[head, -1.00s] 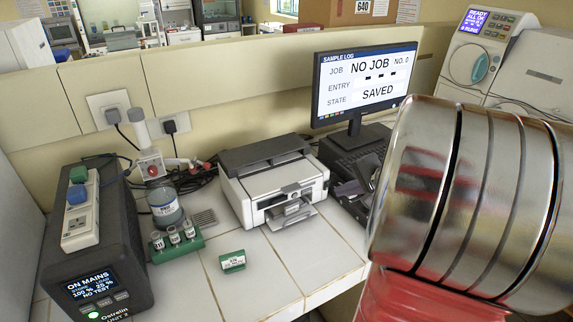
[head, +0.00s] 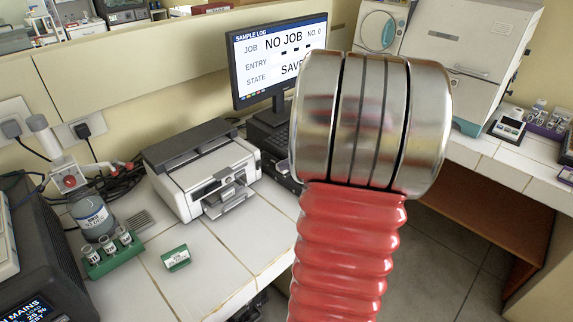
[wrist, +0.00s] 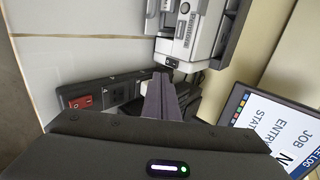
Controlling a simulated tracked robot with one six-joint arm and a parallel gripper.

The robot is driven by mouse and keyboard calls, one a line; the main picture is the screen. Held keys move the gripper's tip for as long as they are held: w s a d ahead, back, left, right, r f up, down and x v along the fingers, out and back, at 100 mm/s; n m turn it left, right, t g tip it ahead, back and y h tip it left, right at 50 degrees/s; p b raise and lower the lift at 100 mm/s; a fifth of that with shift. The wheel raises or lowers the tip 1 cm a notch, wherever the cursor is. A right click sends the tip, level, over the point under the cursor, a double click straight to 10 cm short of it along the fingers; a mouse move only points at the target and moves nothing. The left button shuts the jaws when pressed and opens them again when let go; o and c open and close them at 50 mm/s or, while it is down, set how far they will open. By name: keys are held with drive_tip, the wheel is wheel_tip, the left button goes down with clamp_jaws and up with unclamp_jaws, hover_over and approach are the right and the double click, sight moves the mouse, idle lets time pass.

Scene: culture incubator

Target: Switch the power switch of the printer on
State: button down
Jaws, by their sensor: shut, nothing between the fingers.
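The printer (head: 205,172), white with a dark lid, stands on the tiled bench left of the monitor. Its white and grey body (wrist: 188,30) is at the top of the wrist view. A red rocker switch (wrist: 82,102) sits on a dark panel (wrist: 105,92) at the left of the wrist view, left of my fingers and apart from them. I cannot tell which way the rocker is set, nor whether the panel belongs to the printer. My gripper (wrist: 161,82) is shut and empty in the wrist view. My arm mostly hides it in the head view.
The monitor (head: 280,65) stands behind my arm, with a dark keyboard by it. A green block (head: 176,258), a vial rack (head: 112,252) and a jar (head: 92,215) are left on the bench. Cables lie behind the printer.

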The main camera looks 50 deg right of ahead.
sight(258, 159)
drive_tip(key=shift+w+d+f, duration=0.2)
drive_tip(key=shift+w+f, duration=0.45)
drive_tip(key=shift+w, duration=0.85)
drive_tip(key=shift+w+d+f, duration=0.15)
drive_tip(key=shift+w+f, duration=0.5)
drive_tip(key=shift+w, duration=0.85)
drive_tip(key=shift+w+d+f, duration=0.2)
drive_tip(key=shift+w+f, duration=0.45)
drive_tip(key=shift+w, duration=0.85)
drive_tip(key=shift+w+r, duration=0.15)
drive_tip(key=shift+w, duration=0.3)
drive_tip(key=shift+s, duration=0.1)
drive_tip(key=shift+r, duration=0.1)
drive_tip(key=shift+r, duration=0.7)
